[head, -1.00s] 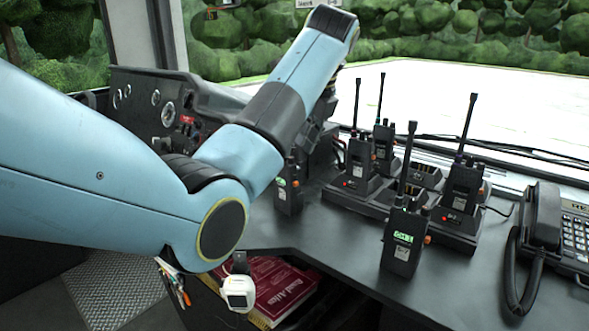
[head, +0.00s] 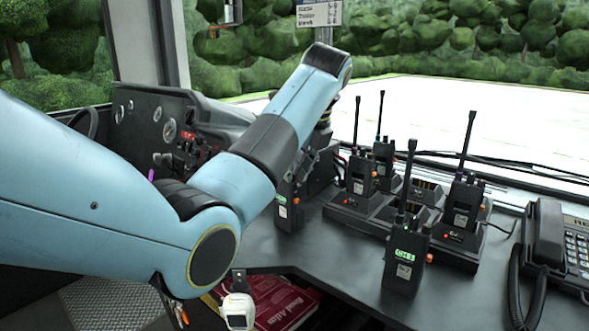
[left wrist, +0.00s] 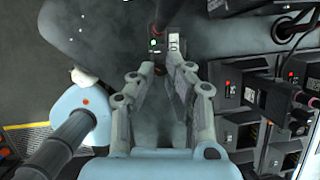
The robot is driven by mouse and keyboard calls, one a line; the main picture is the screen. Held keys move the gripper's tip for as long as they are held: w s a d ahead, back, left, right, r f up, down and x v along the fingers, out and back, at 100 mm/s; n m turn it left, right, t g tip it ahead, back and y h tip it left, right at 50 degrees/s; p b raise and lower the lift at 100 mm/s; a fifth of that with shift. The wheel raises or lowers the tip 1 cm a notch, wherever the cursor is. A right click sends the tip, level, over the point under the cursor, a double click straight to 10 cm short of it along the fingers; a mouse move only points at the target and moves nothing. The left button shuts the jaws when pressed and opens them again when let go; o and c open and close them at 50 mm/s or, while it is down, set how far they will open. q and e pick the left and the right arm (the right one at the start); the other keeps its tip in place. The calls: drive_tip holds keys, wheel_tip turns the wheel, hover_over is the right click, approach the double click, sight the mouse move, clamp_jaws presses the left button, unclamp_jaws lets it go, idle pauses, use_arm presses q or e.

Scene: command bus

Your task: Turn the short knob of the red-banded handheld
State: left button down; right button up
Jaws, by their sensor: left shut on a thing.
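A dark handheld (head: 289,207) with a small green display and an orange side button stands upright at the desk's left edge. My left gripper (head: 303,160) is at its top, partly hidden by my blue arm. In the left wrist view my left gripper's fingers (left wrist: 163,68) close in around a dark handheld (left wrist: 156,44) with a green light and a red patch. The gripper is shut on it. Whether the fingers hold the knob or the body, I cannot tell. No red band shows clearly in the head view. My right gripper is out of view.
Several more handhelds stand right of it, some in a charger (head: 360,208), with tall antennas. One (head: 405,262) stands alone in front with a lit display. A corded phone (head: 548,240) is at far right. The dashboard (head: 165,130) lies left. Front desk surface is free.

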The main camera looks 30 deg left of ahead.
use_arm(q)
drive_tip(key=shift+m+t+p, duration=0.3)
drive_tip(key=shift+m+p, duration=0.25)
drive_tip(key=shift+m, duration=0.15)
drive_tip(key=c, duration=1.3)
unclamp_jaws()
drive_tip(key=shift+c, duration=0.2)
